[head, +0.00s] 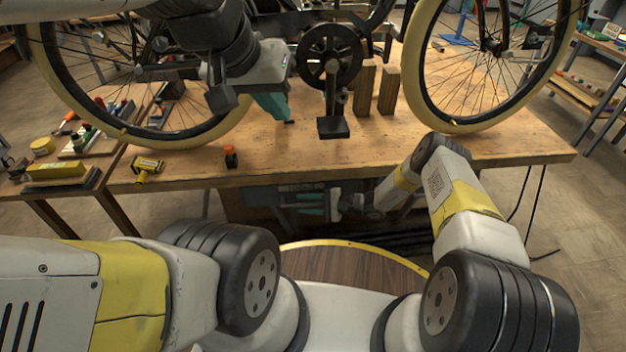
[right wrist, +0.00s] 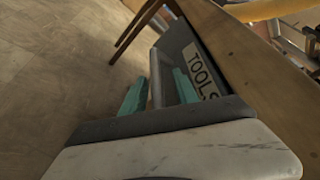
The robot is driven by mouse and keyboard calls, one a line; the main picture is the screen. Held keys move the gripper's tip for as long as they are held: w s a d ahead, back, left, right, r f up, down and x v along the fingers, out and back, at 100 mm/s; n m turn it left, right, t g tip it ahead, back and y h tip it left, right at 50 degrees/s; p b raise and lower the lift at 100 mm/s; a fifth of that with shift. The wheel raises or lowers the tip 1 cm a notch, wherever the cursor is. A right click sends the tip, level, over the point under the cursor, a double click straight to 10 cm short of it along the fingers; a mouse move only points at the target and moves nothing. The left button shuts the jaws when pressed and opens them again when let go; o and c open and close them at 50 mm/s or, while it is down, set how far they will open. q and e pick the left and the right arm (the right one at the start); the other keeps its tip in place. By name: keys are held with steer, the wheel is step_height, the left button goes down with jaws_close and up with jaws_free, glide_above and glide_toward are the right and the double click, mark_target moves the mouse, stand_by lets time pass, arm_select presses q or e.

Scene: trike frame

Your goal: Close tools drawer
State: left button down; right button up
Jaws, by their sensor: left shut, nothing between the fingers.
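The tools drawer (head: 262,197) is a dark front under the workbench's near edge in the head view. Its front (right wrist: 178,42) with a pale TOOLS label (right wrist: 201,70) also shows in the right wrist view. I cannot tell how far out the drawer stands. A grey bar handle (right wrist: 157,88) is in front of it. My right gripper (head: 311,204) is at the drawer front, its teal fingers (right wrist: 160,92) apart on either side of the handle, with visible gaps. My left gripper (head: 287,118) is shut and empty above the bench top, beside the bike pedal (head: 333,127).
The trike frame with two cream-tyred wheels (head: 432,108) stands over the wooden workbench (head: 400,145). A yellow tool (head: 147,167) and an orange-black item (head: 231,157) lie near the bench's front edge. Open floor (right wrist: 60,80) is left of the drawer in the wrist view.

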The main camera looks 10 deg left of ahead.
steer(key=v, duration=0.8)
stand_by(0.4)
